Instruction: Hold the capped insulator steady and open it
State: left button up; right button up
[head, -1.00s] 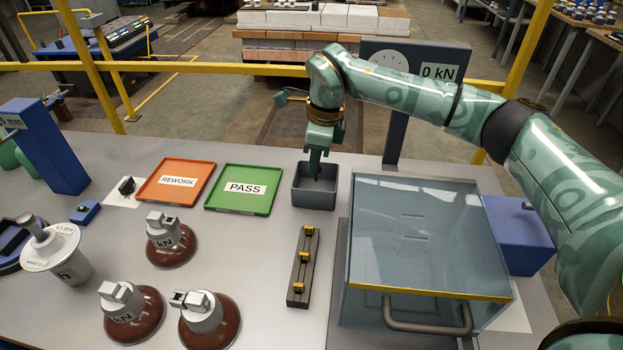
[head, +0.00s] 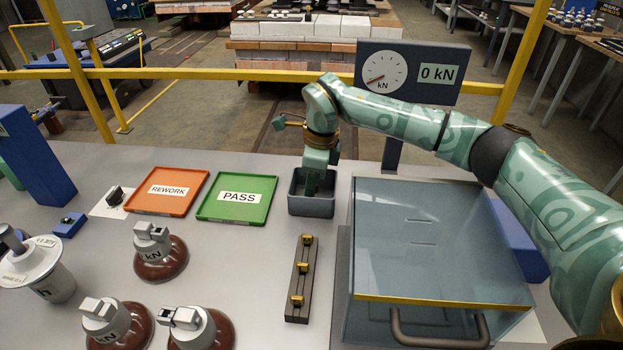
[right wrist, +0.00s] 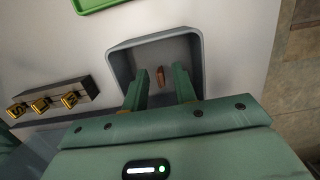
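Three brown insulators with grey metal caps marked kN stand on the bench at the left in the head view: a back one (head: 160,262), a front left one (head: 130,335) and a front middle one (head: 222,335). A white-topped grey piece (head: 45,275) with a dark knob stands at the left edge. My right gripper (head: 312,190) reaches down into a small grey bin (head: 312,209). In the right wrist view its fingers (right wrist: 160,87) are apart, with a small brown piece (right wrist: 160,76) in the bin between and beyond them. My left gripper is not in view.
An orange REWORK tray (head: 168,205) and a green PASS tray (head: 238,213) lie left of the bin. A dark rack with brass pieces (head: 299,282) lies in front of it. A clear box with a handle (head: 435,250) fills the right. The gauge (head: 412,72) reads 0 kN.

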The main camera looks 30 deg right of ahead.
pick_arm(q)
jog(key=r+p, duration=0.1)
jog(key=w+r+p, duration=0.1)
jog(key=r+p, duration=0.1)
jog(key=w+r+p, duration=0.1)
jog(key=p, duration=0.1)
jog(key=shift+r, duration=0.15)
pick_arm(e)
notch_tip(320, 180, up, 12)
jog(key=s+d, duration=0.1)
jog(key=shift+d, duration=0.15)
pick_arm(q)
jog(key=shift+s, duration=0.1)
